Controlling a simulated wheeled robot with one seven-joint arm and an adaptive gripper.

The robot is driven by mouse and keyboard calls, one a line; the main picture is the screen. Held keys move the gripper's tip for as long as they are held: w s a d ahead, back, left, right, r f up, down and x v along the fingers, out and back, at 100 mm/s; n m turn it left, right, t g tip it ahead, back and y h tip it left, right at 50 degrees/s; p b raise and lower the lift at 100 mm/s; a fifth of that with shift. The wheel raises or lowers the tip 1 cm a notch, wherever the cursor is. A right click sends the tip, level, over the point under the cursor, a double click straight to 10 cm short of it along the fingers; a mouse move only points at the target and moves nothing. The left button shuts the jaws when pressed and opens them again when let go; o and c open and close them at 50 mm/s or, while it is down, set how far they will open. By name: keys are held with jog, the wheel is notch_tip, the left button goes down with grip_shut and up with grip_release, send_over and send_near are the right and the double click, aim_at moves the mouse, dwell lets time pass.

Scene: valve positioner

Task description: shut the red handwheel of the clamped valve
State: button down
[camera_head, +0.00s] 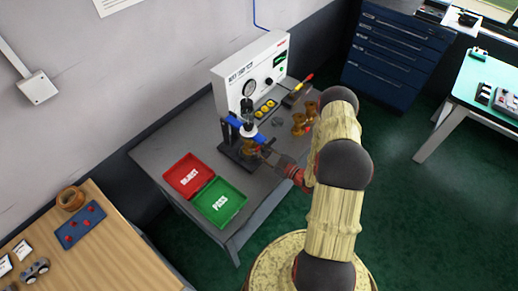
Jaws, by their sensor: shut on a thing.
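The clamped valve (249,147) is a small brass body in the dark clamp stand with blue parts (232,121), on the grey bench. My gripper (262,150) reaches in from the right, low beside the valve, and its tips meet the valve area. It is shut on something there. The red handwheel cannot be made out; it is hidden by my gripper or too small to tell, so how far it is turned does not show.
A white test panel (250,75) with a gauge stands behind the clamp. Brass fittings (299,122) stand right of it. A red reject tray (187,176) and green pass tray (219,203) lie at the front left. Bare bench (160,147) shows at left.

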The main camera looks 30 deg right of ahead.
jog(key=shift+f+m, duration=0.1)
jog(key=shift+m, duration=0.3)
jog(key=c, duration=1.5)
grip_release()
jog(key=shift+s, duration=0.1)
jog(key=v, duration=1.2)
